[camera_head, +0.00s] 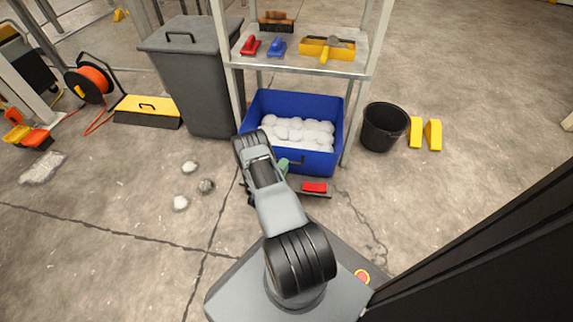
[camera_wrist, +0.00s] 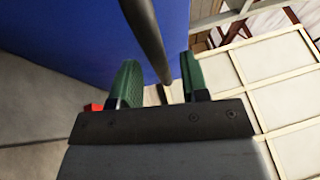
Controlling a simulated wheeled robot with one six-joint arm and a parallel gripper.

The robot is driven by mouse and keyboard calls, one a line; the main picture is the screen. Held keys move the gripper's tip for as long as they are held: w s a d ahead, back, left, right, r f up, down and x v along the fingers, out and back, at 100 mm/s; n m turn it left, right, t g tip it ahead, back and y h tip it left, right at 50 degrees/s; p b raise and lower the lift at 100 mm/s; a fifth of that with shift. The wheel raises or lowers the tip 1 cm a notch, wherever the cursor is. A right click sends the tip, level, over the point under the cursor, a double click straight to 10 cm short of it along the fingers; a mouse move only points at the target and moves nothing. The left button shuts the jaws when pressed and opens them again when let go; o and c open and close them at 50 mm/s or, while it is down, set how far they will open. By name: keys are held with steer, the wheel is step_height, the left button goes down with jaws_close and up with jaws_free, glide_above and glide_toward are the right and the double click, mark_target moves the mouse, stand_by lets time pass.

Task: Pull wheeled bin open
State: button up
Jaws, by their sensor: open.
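The blue bin (camera_head: 318,160) stands under the shelf unit, full of white, fluffy lumps. A dark handle bar (camera_head: 297,161) shows on its front. In the wrist view, the bin's blue face (camera_wrist: 70,45) fills the upper left, and the dark bar (camera_wrist: 148,38) runs down between my green fingertips. My gripper (camera_wrist: 160,82) is open around the bar, with gaps seen on both sides. In the head view, my arm hides part of the bin's front and most of my gripper (camera_head: 283,167).
A grey lidded bin (camera_head: 195,85) stands left of the shelf unit (camera_head: 300,63), and a black bucket (camera_head: 383,128) to its right. A red piece (camera_head: 315,187) lies low before the blue bin. White lumps (camera_head: 181,203) lie on the floor at left. Floor around my base looks mostly clear.

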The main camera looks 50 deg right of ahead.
steer(key=shift+x, duration=1.2)
jaws_close()
